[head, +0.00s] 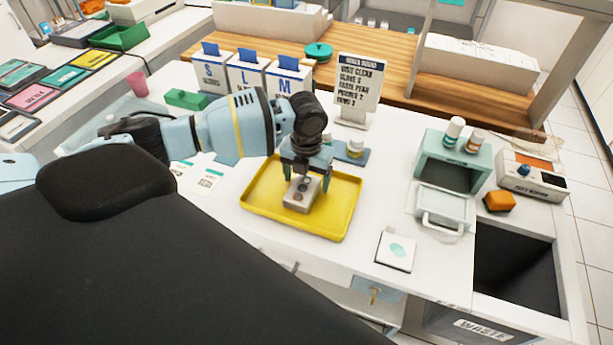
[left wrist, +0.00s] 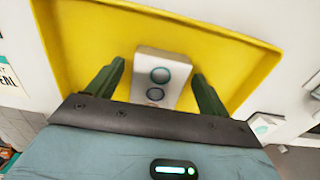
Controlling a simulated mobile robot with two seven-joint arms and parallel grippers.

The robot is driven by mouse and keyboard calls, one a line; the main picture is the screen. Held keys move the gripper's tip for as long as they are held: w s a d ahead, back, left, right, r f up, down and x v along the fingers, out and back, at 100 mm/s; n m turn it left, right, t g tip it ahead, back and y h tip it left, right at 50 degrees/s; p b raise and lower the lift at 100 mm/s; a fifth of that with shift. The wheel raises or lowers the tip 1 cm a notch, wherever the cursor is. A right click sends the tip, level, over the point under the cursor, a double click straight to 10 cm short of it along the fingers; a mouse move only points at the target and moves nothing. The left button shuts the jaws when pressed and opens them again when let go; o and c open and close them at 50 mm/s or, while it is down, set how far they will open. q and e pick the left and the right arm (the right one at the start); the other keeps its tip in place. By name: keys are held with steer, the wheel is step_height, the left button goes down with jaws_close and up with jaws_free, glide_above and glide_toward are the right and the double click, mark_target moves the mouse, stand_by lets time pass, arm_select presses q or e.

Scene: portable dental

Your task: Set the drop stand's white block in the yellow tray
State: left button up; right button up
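The white block (head: 302,194), with two dark round marks on its top, is in the yellow tray (head: 262,212) on the white counter. My left gripper (head: 306,178) is directly above the block, pointing down into the tray. In the left wrist view the block (left wrist: 161,78) lies between the two spread fingers (left wrist: 160,85), with yellow tray floor showing on both sides of it. The left gripper is open and does not grip the block. My right gripper is in neither view.
A blue stand with a small jar (head: 355,148) is just behind the tray. A sign board (head: 360,82) and glove boxes (head: 247,76) stand farther back.

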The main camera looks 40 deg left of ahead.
mark_target(306, 184)
arm_select(q)
step_height(306, 184, up, 12)
steer(key=shift+r+p, duration=0.15)
steer(key=shift+p, duration=0.25)
stand_by(0.4)
